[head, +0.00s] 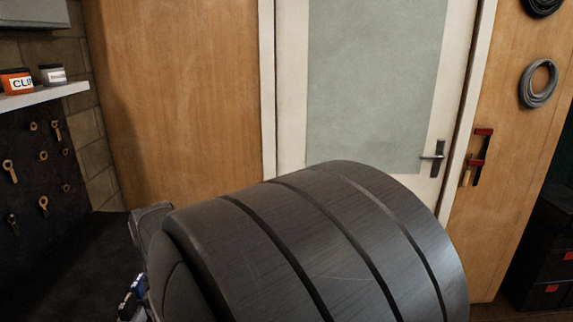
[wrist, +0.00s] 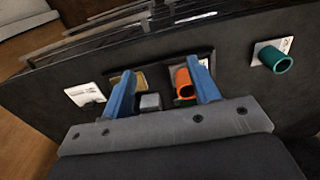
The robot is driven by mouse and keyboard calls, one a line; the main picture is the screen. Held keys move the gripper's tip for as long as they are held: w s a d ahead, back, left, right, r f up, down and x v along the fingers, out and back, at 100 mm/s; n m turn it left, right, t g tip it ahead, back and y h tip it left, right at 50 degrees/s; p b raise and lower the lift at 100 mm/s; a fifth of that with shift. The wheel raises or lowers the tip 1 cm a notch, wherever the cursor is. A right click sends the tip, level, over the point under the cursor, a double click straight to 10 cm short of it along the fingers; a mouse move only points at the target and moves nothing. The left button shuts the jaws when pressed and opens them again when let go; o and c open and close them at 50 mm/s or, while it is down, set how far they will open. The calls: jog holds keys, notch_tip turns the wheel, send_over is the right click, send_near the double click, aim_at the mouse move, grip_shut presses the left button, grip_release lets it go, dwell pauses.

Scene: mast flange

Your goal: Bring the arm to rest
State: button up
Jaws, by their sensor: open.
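My gripper (wrist: 161,68) shows in the wrist view with its two blue fingers spread apart and nothing held between them. Beyond the fingers is a dark panel (wrist: 232,62) carrying an orange tube (wrist: 185,84) and a teal tube (wrist: 273,59) on a pale plate. The orange tube appears just left of the right finger; I cannot tell whether they touch. A small grey block (wrist: 150,102) shows between the fingers. In the head view a large dark arm link of mine fills the lower middle and hides much behind it.
In the head view a white-framed door (head: 375,90) with a dark handle stands behind. A shelf (head: 45,96) with labelled tubs and a dark board with hanging tools are at left. Coiled cables (head: 538,84) hang at right, above dark drawers (head: 545,250).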

jog(key=s+a+f, duration=0.4)
jog(key=s+a, duration=1.2)
jog(key=shift+s+n, duration=0.2)
jog(key=shift+n, duration=0.2)
